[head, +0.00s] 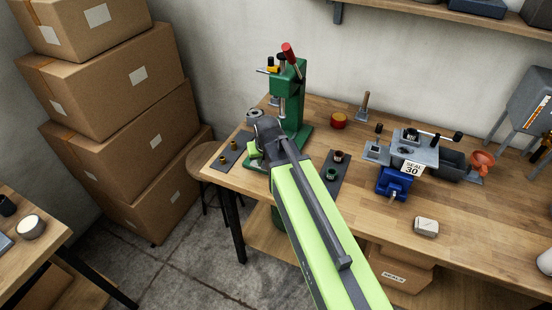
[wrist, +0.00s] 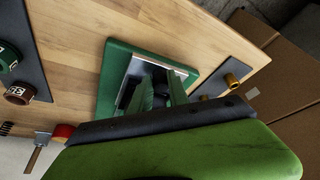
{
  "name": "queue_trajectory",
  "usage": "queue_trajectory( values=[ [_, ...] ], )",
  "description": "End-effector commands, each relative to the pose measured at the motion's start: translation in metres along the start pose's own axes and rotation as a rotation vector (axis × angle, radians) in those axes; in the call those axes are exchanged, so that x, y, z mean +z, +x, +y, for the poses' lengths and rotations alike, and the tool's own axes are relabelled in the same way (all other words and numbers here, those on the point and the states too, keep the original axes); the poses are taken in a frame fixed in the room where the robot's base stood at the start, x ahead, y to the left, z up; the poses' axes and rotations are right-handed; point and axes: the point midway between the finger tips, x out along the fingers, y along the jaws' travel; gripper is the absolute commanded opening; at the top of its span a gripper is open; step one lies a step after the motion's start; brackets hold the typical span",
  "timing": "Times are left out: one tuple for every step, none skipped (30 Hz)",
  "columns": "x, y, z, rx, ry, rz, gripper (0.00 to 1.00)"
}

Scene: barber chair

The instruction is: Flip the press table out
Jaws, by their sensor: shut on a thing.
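The green press (head: 289,95) with its red-tipped lever stands on the wooden bench, left of centre in the head view. Its green base (wrist: 113,85) shows in the wrist view, with a pale metal-edged plate, seemingly the press table (wrist: 185,70), over it. My gripper (head: 256,151) is low at the front left of the press, and my arm partly hides the base. In the wrist view my gripper (wrist: 158,92) has its green fingers closed around a dark part at the plate. The exact grip is shadowed and partly hidden by my wrist.
Dark mats with small brass and dark parts lie left (head: 232,150) and right (head: 334,180) of the press. A red round pot (head: 338,121) stands behind, a grey and blue device (head: 410,158) to the right. Stacked cartons (head: 120,120) and a stool (head: 200,163) stand left.

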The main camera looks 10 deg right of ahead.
Motion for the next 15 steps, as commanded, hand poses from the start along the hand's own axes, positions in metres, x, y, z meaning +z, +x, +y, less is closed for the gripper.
queue_trajectory(
  values=[
    [-0.003, -0.001, -0.005, -0.014, 0.000, 0.007, 0.00],
    [-0.003, -0.001, -0.004, -0.015, 0.001, 0.008, 0.00],
    [-0.003, -0.001, -0.003, -0.015, 0.003, 0.008, 0.00],
    [-0.003, -0.001, -0.002, -0.015, 0.004, 0.009, 0.00],
    [-0.003, 0.000, -0.002, -0.016, 0.005, 0.009, 0.00],
    [-0.004, 0.000, -0.001, -0.016, 0.007, 0.010, 0.24],
    [-0.004, 0.000, 0.000, -0.016, 0.008, 0.010, 0.28],
    [-0.004, 0.000, 0.001, -0.015, 0.009, 0.009, 0.30],
    [-0.004, 0.000, 0.002, -0.014, 0.011, 0.009, 0.30],
    [-0.004, 0.000, 0.003, -0.014, 0.012, 0.009, 0.30],
    [-0.003, 0.000, 0.004, -0.013, 0.013, 0.008, 0.30],
    [-0.003, 0.000, 0.006, -0.012, 0.014, 0.008, 0.30],
    [-0.003, 0.000, 0.006, -0.011, 0.015, 0.008, 0.30],
    [-0.003, 0.000, 0.007, -0.011, 0.016, 0.007, 0.30],
    [-0.003, 0.000, 0.008, -0.010, 0.017, 0.007, 0.30]
  ],
)
